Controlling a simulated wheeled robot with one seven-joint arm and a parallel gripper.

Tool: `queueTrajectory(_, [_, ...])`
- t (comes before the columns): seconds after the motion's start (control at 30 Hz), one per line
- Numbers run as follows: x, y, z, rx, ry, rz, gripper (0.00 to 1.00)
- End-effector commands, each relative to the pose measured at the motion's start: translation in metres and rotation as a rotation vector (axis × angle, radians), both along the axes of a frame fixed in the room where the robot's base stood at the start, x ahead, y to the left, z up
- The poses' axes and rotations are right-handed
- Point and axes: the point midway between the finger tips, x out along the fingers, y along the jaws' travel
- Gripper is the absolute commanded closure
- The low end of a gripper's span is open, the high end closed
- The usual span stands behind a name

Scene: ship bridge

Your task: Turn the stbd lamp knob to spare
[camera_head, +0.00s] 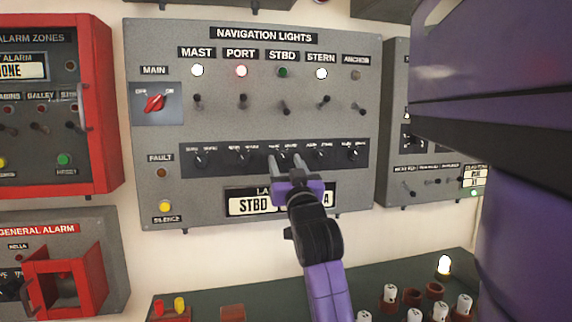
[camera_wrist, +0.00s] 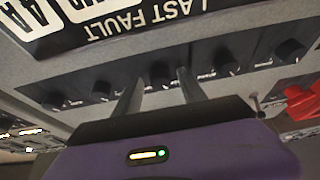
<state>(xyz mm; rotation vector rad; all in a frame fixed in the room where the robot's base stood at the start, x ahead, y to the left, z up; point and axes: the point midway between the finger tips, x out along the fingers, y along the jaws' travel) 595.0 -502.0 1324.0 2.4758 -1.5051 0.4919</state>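The navigation lights panel (camera_head: 340,110) has a dark strip (camera_head: 180,165) of several small black lamp knobs under the labelled lamps. The middle knob, in line with the STBD label (camera_head: 281,56), is mostly hidden by my gripper (camera_head: 285,157) in the head view. In the wrist view, which is upside down, that stbd lamp knob (camera_wrist: 162,75) shows between the two fingertips of my gripper (camera_wrist: 161,77). The fingers are apart, one on each side of the knob, with gaps visible. The knob's pointer and small position labels are too blurred to read.
Neighbouring knobs (camera_head: 243,159) and (camera_head: 318,153) sit close on either side. Toggle switches (camera_head: 283,106) stick out above. The last fault display (camera_head: 250,204) is just below, partly covered by my gripper. A red main switch (camera_head: 155,103) is at left.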

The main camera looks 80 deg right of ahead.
Motion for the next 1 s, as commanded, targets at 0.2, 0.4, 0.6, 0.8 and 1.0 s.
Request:
queueTrajectory(0.2, [-0.0001, 0.0002, 0.0000, 0.000, 0.000, 0.000, 0.96])
queueTrajectory(0.4, [0.0000, 0.0004, 0.0001, 0.001, -0.002, 0.000, 1.00])
queueTrajectory(0.6, [0.0014, 0.0012, -0.0001, 0.019, -0.038, 0.001, 1.00])
queueTrajectory(0.8, [0.0034, 0.0023, -0.0001, 0.070, -0.137, 0.004, 1.00])
queueTrajectory(1.0, [0.0054, 0.0035, -0.0007, 0.150, -0.293, 0.005, 1.00])
